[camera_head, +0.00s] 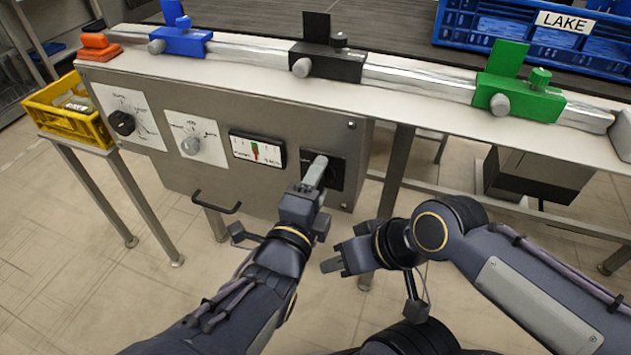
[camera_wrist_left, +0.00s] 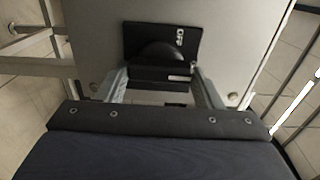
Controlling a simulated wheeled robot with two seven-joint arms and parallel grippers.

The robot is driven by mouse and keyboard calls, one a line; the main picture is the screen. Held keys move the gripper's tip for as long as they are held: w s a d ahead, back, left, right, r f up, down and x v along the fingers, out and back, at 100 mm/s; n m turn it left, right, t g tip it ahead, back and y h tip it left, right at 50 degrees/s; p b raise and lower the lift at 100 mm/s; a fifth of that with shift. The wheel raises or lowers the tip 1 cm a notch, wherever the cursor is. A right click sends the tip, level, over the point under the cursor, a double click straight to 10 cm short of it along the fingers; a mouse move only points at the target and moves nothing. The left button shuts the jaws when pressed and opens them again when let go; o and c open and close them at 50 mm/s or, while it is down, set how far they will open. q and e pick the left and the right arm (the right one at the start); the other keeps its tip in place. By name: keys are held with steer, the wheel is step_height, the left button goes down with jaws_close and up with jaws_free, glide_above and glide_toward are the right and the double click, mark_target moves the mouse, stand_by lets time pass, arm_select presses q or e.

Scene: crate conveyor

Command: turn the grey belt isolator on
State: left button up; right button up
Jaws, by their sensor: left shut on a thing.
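The belt isolator's dark plate (camera_head: 337,176) is at the right end of the grey control panel. In the left wrist view the plate (camera_wrist_left: 192,45) carries the word OFF beside a dark round hub. A dark handle (camera_wrist_left: 150,73) with a small pale mark stands out from the hub, crosswise between my fingers. My left gripper (camera_head: 317,168) is at the plate and shut on this handle; its fingers also flank the handle in the left wrist view (camera_wrist_left: 160,84). In the head view the gripper hides most of the handle. My right gripper (camera_head: 332,262) hangs apart, below and right of the panel; its finger gap is unclear.
The panel (camera_head: 270,125) also carries a black knob (camera_head: 121,123), a grey knob (camera_head: 190,146), a gauge (camera_head: 257,151) and a black pull handle (camera_head: 217,204). Above runs a rail with blue (camera_head: 180,42), black (camera_head: 335,65) and green (camera_head: 520,98) clamps. A yellow crate (camera_head: 70,122) stands left.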

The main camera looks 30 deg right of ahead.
arm_select(q)
steer(key=o, duration=1)
steer(key=p+v, duration=0.1)
steer(key=v, duration=0.6)
steer(key=shift+s+a+p, duration=0.25)
steer(key=shift+a+p, duration=0.05)
